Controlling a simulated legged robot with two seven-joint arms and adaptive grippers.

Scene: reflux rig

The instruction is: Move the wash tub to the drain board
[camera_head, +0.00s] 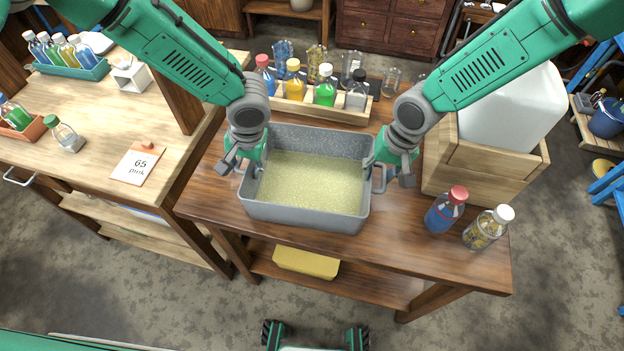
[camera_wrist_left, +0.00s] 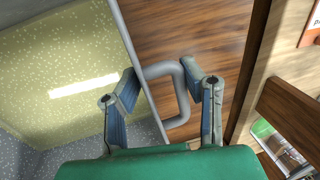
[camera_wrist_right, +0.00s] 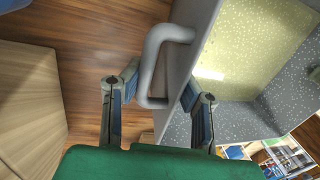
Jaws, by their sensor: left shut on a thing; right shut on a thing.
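The wash tub (camera_head: 302,214) is a grey speckled rectangular tub with pale yellow contents, level over the dark wooden table near its front edge. I cannot tell whether it touches the tabletop. My left gripper (camera_head: 241,166) is shut on the tub's left handle, a grey loop that shows in the left wrist view (camera_wrist_left: 183,100). My right gripper (camera_head: 387,173) is shut on the right handle, which shows in the right wrist view (camera_wrist_right: 150,62). The fingers partly hide the handles in the head view. I cannot make out a drain board for certain.
A wooden rack (camera_head: 322,108) of coloured bottles stands behind the tub. A wooden crate (camera_head: 490,165) with a white container, a red-capped bottle (camera_head: 445,210) and a white-capped bottle (camera_head: 488,228) stand at right. A pale bench (camera_head: 95,100) is at left, with a card (camera_head: 138,163).

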